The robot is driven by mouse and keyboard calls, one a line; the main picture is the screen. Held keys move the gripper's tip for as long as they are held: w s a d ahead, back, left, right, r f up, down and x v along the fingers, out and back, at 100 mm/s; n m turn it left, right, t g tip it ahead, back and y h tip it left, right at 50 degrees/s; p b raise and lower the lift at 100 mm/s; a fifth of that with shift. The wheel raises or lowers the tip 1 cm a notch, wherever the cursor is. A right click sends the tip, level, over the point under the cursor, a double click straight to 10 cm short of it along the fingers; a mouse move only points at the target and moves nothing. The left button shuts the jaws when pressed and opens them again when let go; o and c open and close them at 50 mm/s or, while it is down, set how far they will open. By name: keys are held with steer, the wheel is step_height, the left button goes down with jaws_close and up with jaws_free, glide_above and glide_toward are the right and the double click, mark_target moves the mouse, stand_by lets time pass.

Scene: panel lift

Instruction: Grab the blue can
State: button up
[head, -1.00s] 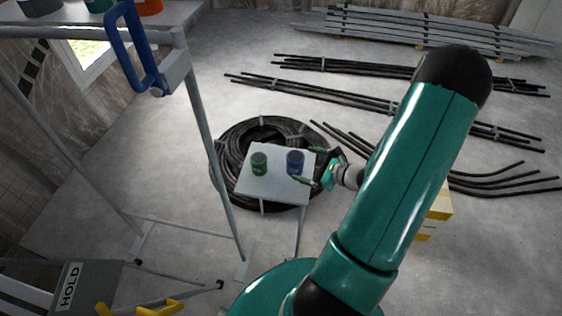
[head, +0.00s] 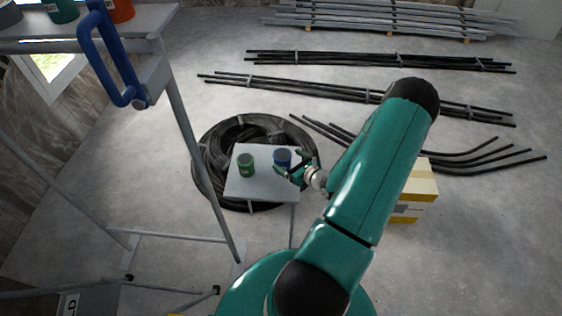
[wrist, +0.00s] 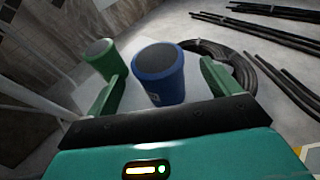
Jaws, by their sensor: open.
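The blue can (head: 282,157) stands upright on a small white table (head: 262,187), near its right side. A green can (head: 246,164) stands to its left on the same table. My gripper (head: 293,170) is at the table's right edge, beside the blue can. In the wrist view, the blue can (wrist: 159,75) stands between my two open green fingers (wrist: 165,85), with space on both sides. The green can (wrist: 103,58) is behind the left finger, which hides part of it. I cannot tell whether a finger touches the blue can.
A black hose coil (head: 215,150) lies on the floor around the table. A tall metal frame (head: 185,130) with a blue handle (head: 108,60) stands at left. A yellow-and-white box (head: 412,195) is right of my arm. Black pipes (head: 350,90) lie farther back.

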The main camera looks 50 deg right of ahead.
mark_target(279, 154)
steer(key=x, duration=0.6)
steer(key=shift+w+r, duration=0.1)
steer(key=shift+r, duration=0.15)
steer(key=c, duration=1.2)
steer(key=shift+c, duration=0.2)
